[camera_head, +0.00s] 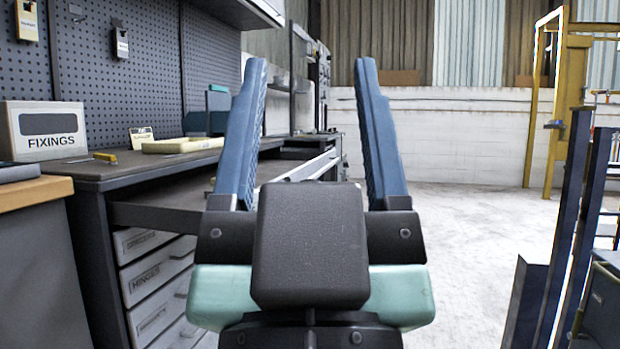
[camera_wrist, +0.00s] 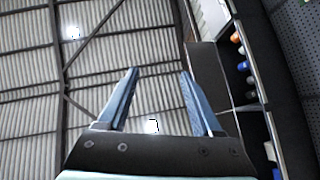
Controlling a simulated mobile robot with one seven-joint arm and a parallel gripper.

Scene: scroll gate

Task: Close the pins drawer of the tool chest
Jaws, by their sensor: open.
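My gripper (camera_head: 311,66) is in the middle of the head view, its two blue fingers raised and spread with nothing between them. In the wrist view my gripper (camera_wrist: 159,73) is also open and empty, against the roof. A bank of light grey drawers (camera_head: 158,280) stands under the workbench at left, apart from my gripper. One label reads HINGES; the others are too small or blurred, and I cannot pick out a pins label. A dark slab (camera_head: 155,213) juts out above these drawers; I cannot tell whether it is an open drawer. My gripper hides part of the bench side.
A FIXINGS box (camera_head: 45,132) and a pale tray (camera_head: 183,145) sit on the workbench. A wood-topped cabinet (camera_head: 35,193) is at near left. Dark posts (camera_head: 575,220) and a yellow frame (camera_head: 552,110) stand at right. The floor (camera_head: 465,230) between is clear.

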